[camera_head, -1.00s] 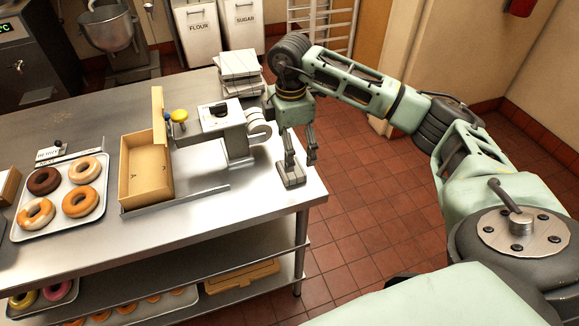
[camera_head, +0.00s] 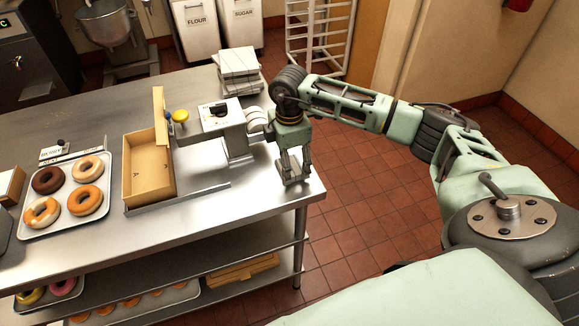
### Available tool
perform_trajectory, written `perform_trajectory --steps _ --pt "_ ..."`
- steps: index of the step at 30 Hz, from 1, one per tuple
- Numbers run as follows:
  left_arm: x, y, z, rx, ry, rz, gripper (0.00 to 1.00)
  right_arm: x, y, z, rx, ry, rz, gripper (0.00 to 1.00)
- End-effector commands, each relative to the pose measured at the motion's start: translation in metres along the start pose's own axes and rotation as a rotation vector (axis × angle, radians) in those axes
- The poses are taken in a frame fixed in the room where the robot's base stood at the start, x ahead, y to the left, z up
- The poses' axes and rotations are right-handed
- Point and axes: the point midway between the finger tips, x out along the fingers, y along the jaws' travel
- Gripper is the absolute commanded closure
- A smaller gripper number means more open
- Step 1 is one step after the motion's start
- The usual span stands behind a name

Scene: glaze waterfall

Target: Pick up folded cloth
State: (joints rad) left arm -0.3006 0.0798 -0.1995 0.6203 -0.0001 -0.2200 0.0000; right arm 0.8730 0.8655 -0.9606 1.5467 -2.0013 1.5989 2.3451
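A small grey folded cloth (camera_head: 293,177) lies on the steel table near its right front corner. My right gripper (camera_head: 295,174) points straight down over it, with its fingers apart and low at the cloth, one toward each side. The fingers cover part of the cloth, and I cannot tell whether they touch it. The cloth appears to rest on the table. My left gripper is not in view.
An open cardboard box (camera_head: 148,172) stands left of a grey and white machine (camera_head: 222,122). A donut tray (camera_head: 103,203) is further left. Stacked white boxes (camera_head: 239,68) stand at the back edge. Bare steel lies in front of the cloth.

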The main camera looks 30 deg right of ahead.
Motion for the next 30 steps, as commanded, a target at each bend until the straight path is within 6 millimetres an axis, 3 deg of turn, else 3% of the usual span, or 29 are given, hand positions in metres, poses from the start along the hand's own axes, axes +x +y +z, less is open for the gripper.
perform_trajectory --steps 5,14,19,23,30 --pt "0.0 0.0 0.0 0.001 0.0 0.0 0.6 0.0 0.0 0.0 0.0 0.0 0.0 0.52" --pt "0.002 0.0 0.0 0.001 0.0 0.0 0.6 -0.003 0.0 0.0 0.0 0.0 0.001 0.52" --pt "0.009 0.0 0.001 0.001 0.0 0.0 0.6 -0.015 0.001 0.0 0.001 0.0 0.004 0.52" --pt "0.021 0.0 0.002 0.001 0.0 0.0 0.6 -0.037 0.002 0.0 0.0 0.002 0.007 0.52" --pt "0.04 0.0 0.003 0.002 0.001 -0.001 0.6 -0.068 -0.038 0.039 0.001 -0.004 0.004 0.52"
